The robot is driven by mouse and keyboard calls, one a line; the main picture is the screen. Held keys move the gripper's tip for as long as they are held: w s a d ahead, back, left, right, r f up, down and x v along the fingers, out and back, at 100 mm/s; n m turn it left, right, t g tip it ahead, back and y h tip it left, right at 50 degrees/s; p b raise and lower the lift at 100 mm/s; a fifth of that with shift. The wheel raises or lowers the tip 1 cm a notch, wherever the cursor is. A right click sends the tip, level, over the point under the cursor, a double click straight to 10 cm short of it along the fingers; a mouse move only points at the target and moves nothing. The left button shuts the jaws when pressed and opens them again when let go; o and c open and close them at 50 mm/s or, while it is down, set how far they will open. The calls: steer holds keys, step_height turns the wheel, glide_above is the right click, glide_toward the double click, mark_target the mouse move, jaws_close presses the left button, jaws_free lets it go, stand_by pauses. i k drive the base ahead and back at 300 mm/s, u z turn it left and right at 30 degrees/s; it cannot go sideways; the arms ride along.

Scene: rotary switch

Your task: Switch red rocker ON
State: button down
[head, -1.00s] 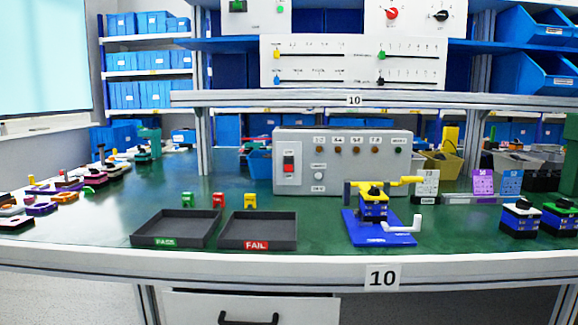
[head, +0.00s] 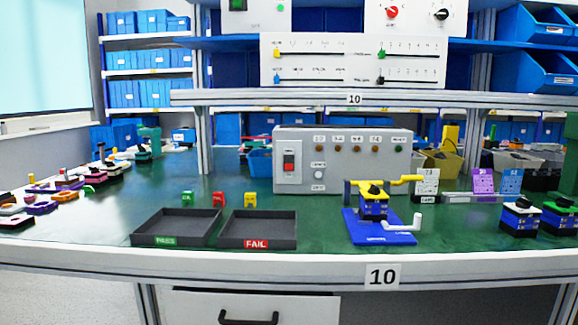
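The red rocker (head: 289,163) is set in a dark frame at the left end of the front face of a light grey control box (head: 300,180). The box stands on the green bench top, behind the trays. The rocker is small in the head view, so I cannot tell which side of it is pressed in. My gripper is not in the head view.
Two black trays, PASS (head: 175,228) and FAIL (head: 258,230), lie in front of the box. A blue fixture (head: 378,228) with a yellow clamp stands at the box's front right. A shelf (head: 350,98) overhangs the bench.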

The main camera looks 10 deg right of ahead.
mark_target(288, 160)
steer(key=z, duration=0.05)
steer(key=k, duration=0.5)
steer(key=u, duration=1.5)
steer(key=i, duration=0.85)
steer(key=z, duration=1.8)
